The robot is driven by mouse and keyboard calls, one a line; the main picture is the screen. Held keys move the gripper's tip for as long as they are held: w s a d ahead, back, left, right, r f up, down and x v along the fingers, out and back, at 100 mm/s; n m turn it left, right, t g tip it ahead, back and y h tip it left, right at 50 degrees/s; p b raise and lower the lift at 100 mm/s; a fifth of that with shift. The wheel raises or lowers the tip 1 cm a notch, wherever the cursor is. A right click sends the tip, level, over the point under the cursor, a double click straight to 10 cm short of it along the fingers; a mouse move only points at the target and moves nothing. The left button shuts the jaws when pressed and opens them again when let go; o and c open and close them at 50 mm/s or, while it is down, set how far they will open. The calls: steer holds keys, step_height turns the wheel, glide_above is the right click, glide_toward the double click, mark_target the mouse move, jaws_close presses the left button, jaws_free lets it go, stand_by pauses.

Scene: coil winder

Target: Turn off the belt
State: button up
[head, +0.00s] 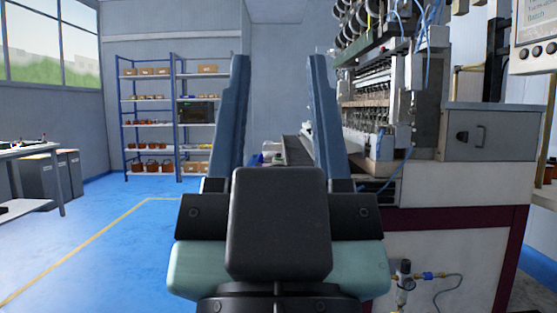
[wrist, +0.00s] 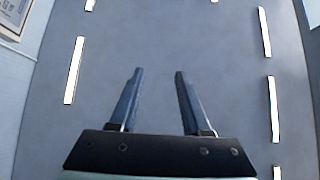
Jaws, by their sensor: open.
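My gripper (head: 280,58) is open and empty, its two blue fingers pointing up in the middle of the head view. It also shows in the wrist view (wrist: 157,72), with only ceiling between the fingers. The coil winder (head: 455,185) stands to the right of my gripper. A dark strip that looks like the belt (head: 297,150) shows low between the fingers, partly hidden by my gripper. A control panel with a screen and round dark buttons (head: 535,32) is cut off at the top right, apart from my gripper. No button label is readable.
A blue shelf rack (head: 177,115) with boxes stands at the back left. A workbench (head: 40,150) and grey cabinets (head: 62,172) are at the left. The blue floor (head: 110,245) with a yellow line is clear. Ceiling lights (wrist: 74,70) show in the wrist view.

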steer(key=shift+r+p, duration=0.45)
steer(key=c, duration=0.5)
step_height(320, 180, up, 38)
steer(key=p, duration=3.8)
jaws_close()
steer(key=shift+f, duration=0.1)
